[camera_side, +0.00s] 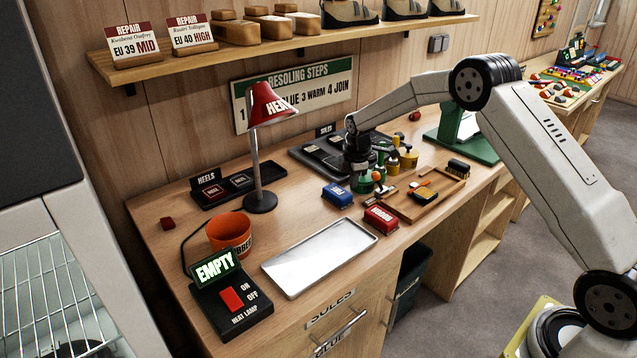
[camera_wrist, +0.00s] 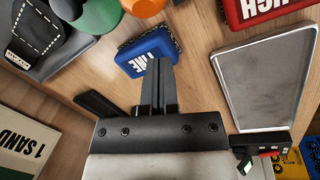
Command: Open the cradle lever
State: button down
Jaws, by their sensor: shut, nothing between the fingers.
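I cannot make out the cradle lever for certain in either view. A green stand (camera_side: 462,135) at the back right of the bench is partly hidden behind my arm, and no lever can be told on it. My gripper (camera_side: 362,185) points down over the bench near the bottles. In the wrist view its two dark fingers (camera_wrist: 158,85) are together with nothing between them. Their tips appear beside the blue FINE block (camera_wrist: 148,48), with the distance between them unclear.
A wooden tray (camera_side: 400,212) with tools, bottles (camera_side: 408,158), a red block (camera_side: 380,218) and a metal tray (camera_side: 318,258) lie around my gripper. A red lamp (camera_side: 265,105), orange pot (camera_side: 230,233) and heat-lamp switch box (camera_side: 228,295) stand left.

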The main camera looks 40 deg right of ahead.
jog(key=shift+d+f, duration=0.15)
jog(key=shift+f, duration=0.3)
jog(key=shift+s+d+r, duration=0.25)
jog(key=shift+s+d, duration=0.05)
jog(key=shift+d, duration=0.2)
jog(key=shift+s+d+r, duration=0.25)
jog(key=shift+d+r, duration=0.05)
jog(key=shift+d, duration=0.25)
jog(key=shift+s+d+r, duration=0.25)
jog(key=shift+s+d, duration=0.05)
jog(key=shift+d, duration=0.2)
jog(key=shift+d+r+y, duration=0.35)
jog(key=shift+d+y, duration=0.2)
jog(key=shift+y, duration=0.25)
jog(key=shift+d+r+y, duration=0.25)
jog(key=shift+d+y, duration=0.2)
jog(key=shift+y, duration=0.15)
jog(key=d+y, duration=0.2)
jog(key=y, duration=0.1)
jog(key=shift+d+r+m+y, duration=0.3)
jog(key=shift+d+r, duration=0.1)
jog(key=shift+d, duration=0.8)
jog(key=shift+r, duration=0.3)
